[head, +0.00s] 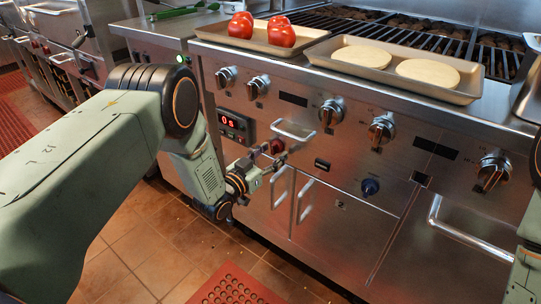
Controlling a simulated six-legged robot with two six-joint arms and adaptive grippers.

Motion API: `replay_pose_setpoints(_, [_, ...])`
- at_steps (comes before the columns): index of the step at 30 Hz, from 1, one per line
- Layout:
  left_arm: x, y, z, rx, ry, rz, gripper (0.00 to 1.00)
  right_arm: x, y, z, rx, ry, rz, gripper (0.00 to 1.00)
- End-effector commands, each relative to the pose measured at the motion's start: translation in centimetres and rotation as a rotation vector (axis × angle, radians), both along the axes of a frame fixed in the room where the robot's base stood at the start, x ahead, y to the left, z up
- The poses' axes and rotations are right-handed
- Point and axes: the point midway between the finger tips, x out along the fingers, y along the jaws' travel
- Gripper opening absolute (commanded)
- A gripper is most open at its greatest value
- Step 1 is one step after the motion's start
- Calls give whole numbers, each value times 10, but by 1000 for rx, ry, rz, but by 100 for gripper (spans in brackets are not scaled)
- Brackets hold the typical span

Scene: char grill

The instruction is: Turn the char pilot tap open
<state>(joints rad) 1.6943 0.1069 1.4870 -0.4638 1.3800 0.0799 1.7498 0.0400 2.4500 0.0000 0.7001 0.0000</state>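The grill's steel front panel (345,150) carries several controls. A small red knob (277,146) sits below a bar handle, and a small blue knob (370,187) sits lower and further right. I cannot read which of them is the char pilot tap. My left gripper (270,156) is in front of the panel at the red knob, its two fingers apart, one on the upper left and one on the lower right. The fingers partly cover the area around the red knob, and I cannot tell whether they touch it. My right gripper is out of view; part of my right arm shows at the right edge.
Large black-and-steel knobs (331,113) line the panel above. Cabinet door handles (304,201) and a long bar handle (465,232) stick out. Trays with tomatoes (281,32) and flat round breads (427,72) rest on the ledge.

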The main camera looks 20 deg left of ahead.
Motion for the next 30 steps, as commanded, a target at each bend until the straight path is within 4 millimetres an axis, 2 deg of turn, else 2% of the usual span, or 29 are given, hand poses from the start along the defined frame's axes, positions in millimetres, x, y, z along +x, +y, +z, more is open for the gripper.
replay_pose_setpoints(2, [0, 0, 0, 0, 0, 0, 44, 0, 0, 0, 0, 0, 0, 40])
replay_pose_setpoints(16, [-1, 0, 0, 0, 1, 0, 4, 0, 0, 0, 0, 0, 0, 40])
replay_pose_setpoints(23, [-1, 0, 0, -15, 6, 0, 3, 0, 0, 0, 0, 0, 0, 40])
replay_pose_setpoints(30, [-1, -1, 0, -115, 43, 0, 3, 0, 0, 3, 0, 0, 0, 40])
